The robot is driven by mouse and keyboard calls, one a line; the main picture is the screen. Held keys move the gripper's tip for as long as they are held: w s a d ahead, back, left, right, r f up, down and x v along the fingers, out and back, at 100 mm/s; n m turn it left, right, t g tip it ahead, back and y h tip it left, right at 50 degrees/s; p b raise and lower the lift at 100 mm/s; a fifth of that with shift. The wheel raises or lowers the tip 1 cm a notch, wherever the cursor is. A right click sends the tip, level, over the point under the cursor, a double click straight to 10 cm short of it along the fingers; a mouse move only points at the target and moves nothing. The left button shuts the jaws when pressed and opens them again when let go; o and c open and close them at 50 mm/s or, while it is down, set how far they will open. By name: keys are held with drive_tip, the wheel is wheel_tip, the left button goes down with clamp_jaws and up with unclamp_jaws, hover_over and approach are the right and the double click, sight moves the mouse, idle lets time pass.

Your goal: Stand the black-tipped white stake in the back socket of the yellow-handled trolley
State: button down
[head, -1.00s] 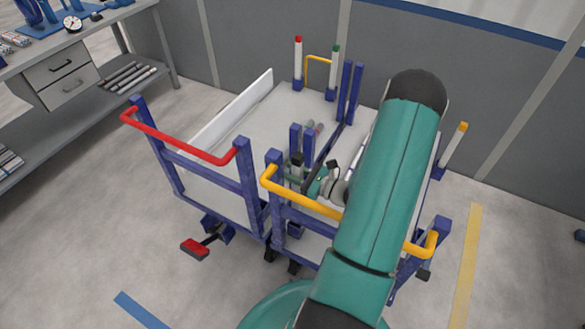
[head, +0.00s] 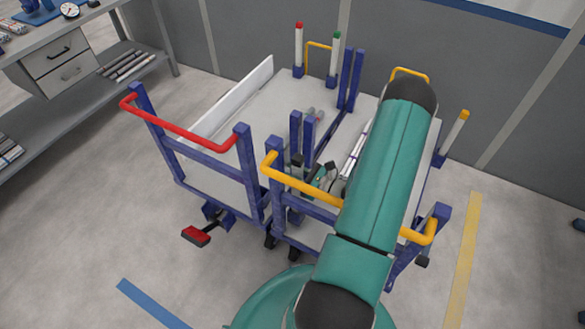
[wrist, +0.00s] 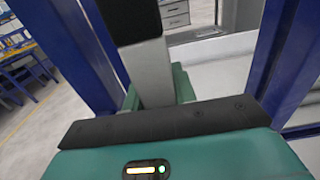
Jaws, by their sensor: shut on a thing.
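The yellow-handled trolley, with its yellow handle (head: 292,183) at the near end, stands right of centre in the head view. My gripper (head: 309,178) is low behind that handle, beside a pair of blue posts, and partly hidden by my arm. It is shut on the black-tipped white stake (head: 296,171), whose dark tip shows just below those posts. In the wrist view the stake (wrist: 152,75) rises roughly upright from the teal gripper, its black top running out of the picture. The stake's lower end is hidden. I cannot tell which socket is the back one.
A red-handled trolley (head: 183,142) stands close on the left. Red-tipped (head: 299,45), green-tipped (head: 334,57) and orange-tipped (head: 455,131) white stakes stand in blue sockets. Blue posts (head: 302,130) rise close to my gripper. A grey bench (head: 95,83) stands at far left.

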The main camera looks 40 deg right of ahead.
drive_tip(key=shift+f, duration=1.5)
drive_tip(key=c, duration=1)
unclamp_jaws()
drive_tip(key=shift+c, duration=0.2)
drive_tip(key=shift+s, duration=0.1)
drive_tip(key=v, duration=1.3)
drive_tip(key=shift+s, duration=0.3)
